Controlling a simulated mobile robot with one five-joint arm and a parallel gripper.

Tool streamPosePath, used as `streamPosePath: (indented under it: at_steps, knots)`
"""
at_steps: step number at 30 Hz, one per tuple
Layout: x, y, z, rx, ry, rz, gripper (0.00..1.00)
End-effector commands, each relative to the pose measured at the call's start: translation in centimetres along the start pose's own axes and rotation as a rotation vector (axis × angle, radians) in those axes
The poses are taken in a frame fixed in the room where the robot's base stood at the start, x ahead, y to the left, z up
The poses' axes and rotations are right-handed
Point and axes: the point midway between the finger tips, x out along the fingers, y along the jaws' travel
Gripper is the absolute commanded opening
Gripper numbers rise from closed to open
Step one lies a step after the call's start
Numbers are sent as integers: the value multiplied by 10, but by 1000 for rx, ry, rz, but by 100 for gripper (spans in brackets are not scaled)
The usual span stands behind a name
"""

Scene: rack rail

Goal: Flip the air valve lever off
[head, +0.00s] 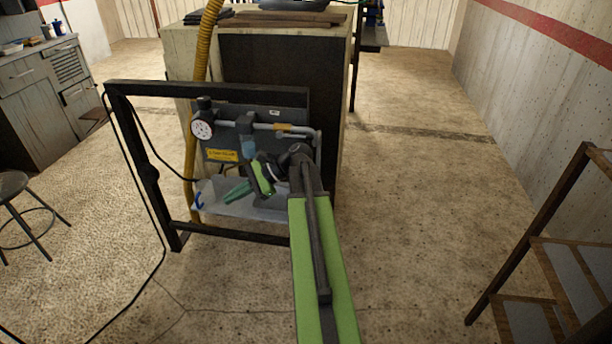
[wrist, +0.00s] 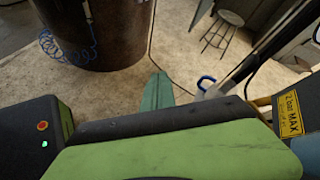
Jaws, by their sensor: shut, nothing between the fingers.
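The air valve lever looks like the small yellow piece (head: 283,127) lying along the grey pipe at the upper right of the dark panel in the head view. My gripper (head: 236,192) has green fingers, shut and empty. It is low in front of the panel, below and left of the lever, over the pale tray. In the wrist view the fingers (wrist: 157,92) point away over the floor. The lever cannot be made out in the wrist view.
The panel carries a round gauge (head: 202,128), a blue bowl (head: 248,148) and a yellow label (head: 222,155). A dark frame (head: 150,170) surrounds it. A blue hook (head: 199,199) is at the tray (head: 265,208).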

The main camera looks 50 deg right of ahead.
Motion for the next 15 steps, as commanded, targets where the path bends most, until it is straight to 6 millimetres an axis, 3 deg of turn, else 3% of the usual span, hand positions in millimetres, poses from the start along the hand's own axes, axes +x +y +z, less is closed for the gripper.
streamPosePath:
  at_steps: [1,3,6,9,12,15]
  knots:
    - [-31,-1,-51,135,-72,-115,0]
    - [-92,-7,-80,311,-208,-258,0]
    - [-178,0,-110,493,-399,-408,0]
    - [-247,15,-126,596,-553,-500,0]
    - [-288,27,-130,644,-647,-540,0]
    - [-304,31,-129,661,-685,-553,0]
